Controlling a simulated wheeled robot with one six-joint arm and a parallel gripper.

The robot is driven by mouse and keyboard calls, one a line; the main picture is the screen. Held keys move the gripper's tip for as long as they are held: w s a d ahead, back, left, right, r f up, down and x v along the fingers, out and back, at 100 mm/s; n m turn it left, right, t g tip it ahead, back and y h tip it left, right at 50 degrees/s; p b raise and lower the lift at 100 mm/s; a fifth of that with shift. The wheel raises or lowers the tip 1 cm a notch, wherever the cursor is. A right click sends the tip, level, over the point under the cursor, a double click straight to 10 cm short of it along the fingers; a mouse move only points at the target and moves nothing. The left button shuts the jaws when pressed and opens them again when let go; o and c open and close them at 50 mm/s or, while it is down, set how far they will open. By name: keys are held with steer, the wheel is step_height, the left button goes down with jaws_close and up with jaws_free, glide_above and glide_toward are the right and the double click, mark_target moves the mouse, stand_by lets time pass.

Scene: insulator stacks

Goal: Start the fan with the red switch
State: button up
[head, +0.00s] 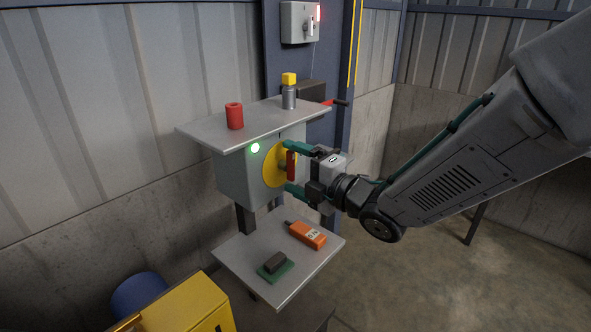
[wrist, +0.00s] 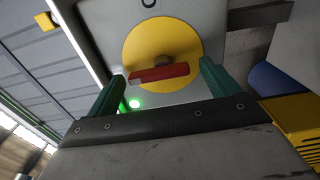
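The red switch is a bar handle (head: 291,165) on a round yellow plate (head: 272,166) on the front of a grey box (head: 234,178). In the head view the handle stands about upright. In the wrist view the red handle (wrist: 160,73) lies across the yellow plate (wrist: 160,45), slightly tilted. My gripper (head: 288,168) is open, with one green finger above the handle and one below it. In the wrist view the fingers (wrist: 161,72) stand at either end of the handle, with a gap at the right. A green lamp (head: 255,148) on the box is lit. No fan is recognisable.
A shelf (head: 195,128) above the box holds a red cylinder (head: 234,116) and a yellow-capped bottle (head: 289,92). A lower shelf (head: 244,248) holds an orange handheld device (head: 307,235) and a dark block on a green base (head: 275,266). A yellow cabinet (head: 185,308) stands at lower left.

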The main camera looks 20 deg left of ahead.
steer(key=v, duration=0.7)
steer(key=shift+s+d, duration=0.15)
steer(key=shift+d, duration=0.15)
